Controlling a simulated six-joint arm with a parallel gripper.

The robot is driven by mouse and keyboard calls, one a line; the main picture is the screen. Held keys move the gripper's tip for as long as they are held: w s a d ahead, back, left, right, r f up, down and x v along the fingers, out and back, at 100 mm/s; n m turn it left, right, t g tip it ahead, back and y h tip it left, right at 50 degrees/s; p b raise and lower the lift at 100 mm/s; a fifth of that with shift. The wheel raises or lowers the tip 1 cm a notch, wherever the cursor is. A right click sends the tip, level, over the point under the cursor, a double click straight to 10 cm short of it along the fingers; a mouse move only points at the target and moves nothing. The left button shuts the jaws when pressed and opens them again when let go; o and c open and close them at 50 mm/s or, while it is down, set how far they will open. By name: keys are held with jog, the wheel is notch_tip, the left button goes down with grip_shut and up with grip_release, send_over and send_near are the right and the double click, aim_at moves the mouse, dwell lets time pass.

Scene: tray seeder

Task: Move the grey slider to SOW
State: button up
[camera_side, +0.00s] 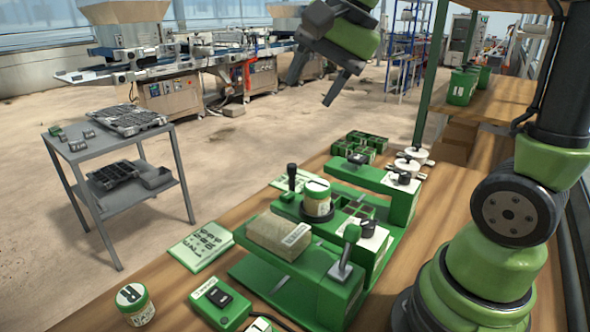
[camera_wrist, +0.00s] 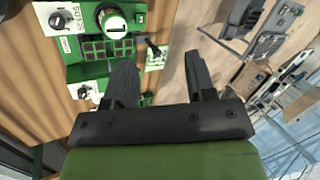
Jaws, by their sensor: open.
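The green seeder (camera_side: 318,225) stands on the wooden bench in the side view, and part of it shows at the upper left of the wrist view (camera_wrist: 75,72). A grey metal piece with a green knob (camera_side: 342,268) stands at the seeder's front right; I cannot tell whether it is the grey slider. A black-knobbed lever (camera_side: 291,178) stands at its left side. No SOW mark is readable. My gripper (camera_side: 314,90) is open and empty, high above and behind the seeder, touching nothing. Its two dark fingers are apart in the wrist view (camera_wrist: 160,65).
The air around my gripper is clear.

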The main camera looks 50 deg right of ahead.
jog(key=w+d+f+m+g, duration=0.1)
jog(key=w+d+f+m, duration=0.5)
jog(key=w+d+m, duration=0.15)
jog(key=m+g+y, duration=0.1)
jog(key=m, duration=0.5)
send_near(292, 165)
jog(key=x, duration=1)
jog(key=shift+w+d+f, duration=0.1)
grip_shut()
